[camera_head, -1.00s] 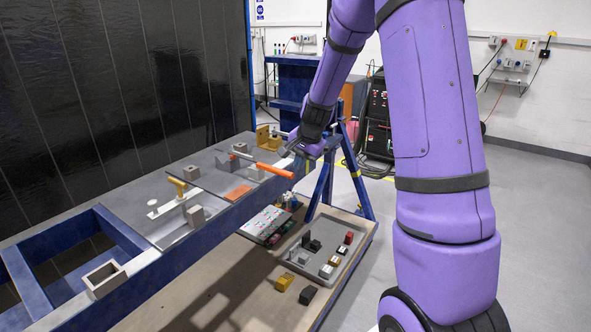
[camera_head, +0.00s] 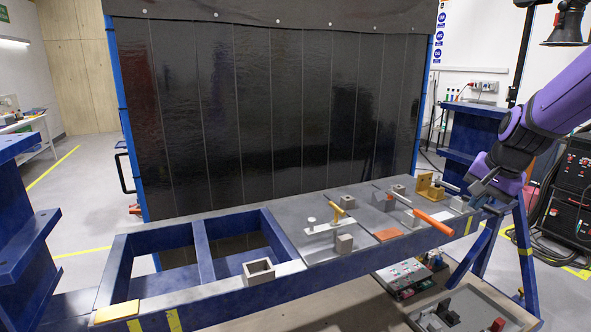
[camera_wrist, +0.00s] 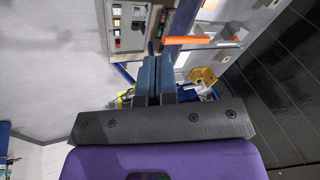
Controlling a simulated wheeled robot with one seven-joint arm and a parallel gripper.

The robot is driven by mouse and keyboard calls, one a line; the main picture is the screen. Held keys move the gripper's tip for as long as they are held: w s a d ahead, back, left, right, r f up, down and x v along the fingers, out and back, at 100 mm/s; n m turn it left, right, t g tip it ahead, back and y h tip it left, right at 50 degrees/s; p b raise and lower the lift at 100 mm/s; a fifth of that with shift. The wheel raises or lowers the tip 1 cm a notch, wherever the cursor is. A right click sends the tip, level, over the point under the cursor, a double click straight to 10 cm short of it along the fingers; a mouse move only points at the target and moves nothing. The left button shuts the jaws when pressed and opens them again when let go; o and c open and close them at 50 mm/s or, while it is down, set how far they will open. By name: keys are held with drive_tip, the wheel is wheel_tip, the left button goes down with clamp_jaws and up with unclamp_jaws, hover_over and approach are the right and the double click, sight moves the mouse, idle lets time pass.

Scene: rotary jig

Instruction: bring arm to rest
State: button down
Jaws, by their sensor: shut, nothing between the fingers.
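My gripper (camera_head: 478,188) is at the right end of the blue jig frame (camera_head: 357,258) in the head view, on my purple arm (camera_head: 555,105). In the wrist view its two fingers (camera_wrist: 155,62) lie together, shut with nothing between them. An orange handle (camera_head: 433,222) sticks out over the front edge of the frame, to the left of my gripper. It also shows in the wrist view (camera_wrist: 188,40), beyond the fingertips. Whether my gripper touches the frame is hard to tell.
Clamps, grey blocks and a yellow bracket (camera_head: 430,187) stand on the jig plate (camera_head: 290,212). A control box (camera_head: 405,278) and a grey tray (camera_head: 470,300) lie on the lower shelf. A dark welding curtain (camera_head: 270,110) hangs behind. Blue stands (camera_head: 25,225) flank the frame.

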drive_tip(key=s+a+r+n, duration=0.2)
drive_tip(key=s+a+n, duration=0.1)
drive_tip(key=s, duration=0.5)
drive_tip(key=s+a+r+n, duration=0.3)
drive_tip(key=s, duration=0.5)
drive_tip(key=s+a+r+n+t, duration=0.1)
drive_tip(key=s+a+r+n, duration=0.1)
drive_tip(key=s, duration=0.7)
drive_tip(key=shift+a+r+n+h, duration=0.4)
drive_tip(key=shift+a+r, duration=0.1)
drive_tip(key=shift+a, duration=0.15)
